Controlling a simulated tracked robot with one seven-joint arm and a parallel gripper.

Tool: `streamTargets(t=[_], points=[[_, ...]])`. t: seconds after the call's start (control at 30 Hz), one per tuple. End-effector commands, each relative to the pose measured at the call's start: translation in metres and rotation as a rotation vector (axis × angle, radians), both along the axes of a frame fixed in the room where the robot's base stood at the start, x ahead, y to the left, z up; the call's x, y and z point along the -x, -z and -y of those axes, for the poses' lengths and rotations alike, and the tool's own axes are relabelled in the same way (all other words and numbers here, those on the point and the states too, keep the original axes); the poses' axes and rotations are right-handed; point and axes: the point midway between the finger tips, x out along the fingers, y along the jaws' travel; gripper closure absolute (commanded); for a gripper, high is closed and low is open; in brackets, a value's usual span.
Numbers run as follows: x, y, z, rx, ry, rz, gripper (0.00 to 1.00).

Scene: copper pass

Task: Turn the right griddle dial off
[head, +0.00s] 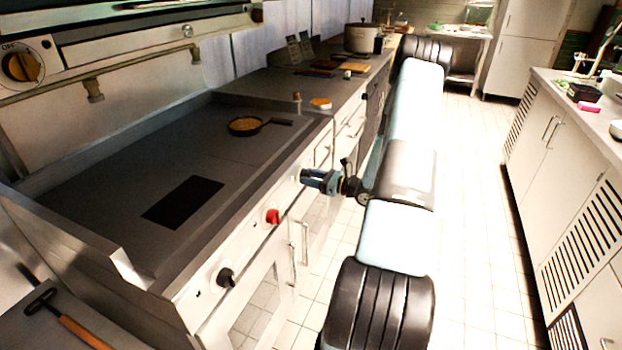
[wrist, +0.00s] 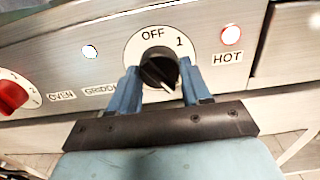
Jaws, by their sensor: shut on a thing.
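The right griddle dial (wrist: 158,72) is a black knob on a round white plate marked OFF at the top and 1 at the upper right. A small white mark shows at its lower edge, on the side away from OFF; I cannot tell its exact setting. My gripper (wrist: 163,84) has one blue finger on each side of the knob and is shut on it. In the head view my gripper (head: 308,178) reaches the front panel of the griddle (head: 100,200) near its right end and hides the dial.
A red knob (head: 272,216) and a left black knob (head: 226,277) sit along the same panel. A lit red HOT lamp (wrist: 231,34) is right of the dial. A small pan (head: 245,125) stands on the griddle. The tiled floor to the right (head: 475,200) is clear.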

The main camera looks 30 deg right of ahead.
Motion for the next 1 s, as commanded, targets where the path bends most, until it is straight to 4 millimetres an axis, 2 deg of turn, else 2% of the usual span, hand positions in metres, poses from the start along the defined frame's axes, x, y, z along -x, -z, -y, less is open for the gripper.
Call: streamTargets(t=[0.1, 0.47, 1.0], points=[[0.0, 0.0, 0.0002, 0.0, 0.0, 0.0, 0.83], [-0.0001, 0.0001, 0.0006, 0.054, 0.001, 0.042, 0.83], [-0.0004, 0.0004, 0.001, 0.407, 0.0, 0.317, 0.83]])
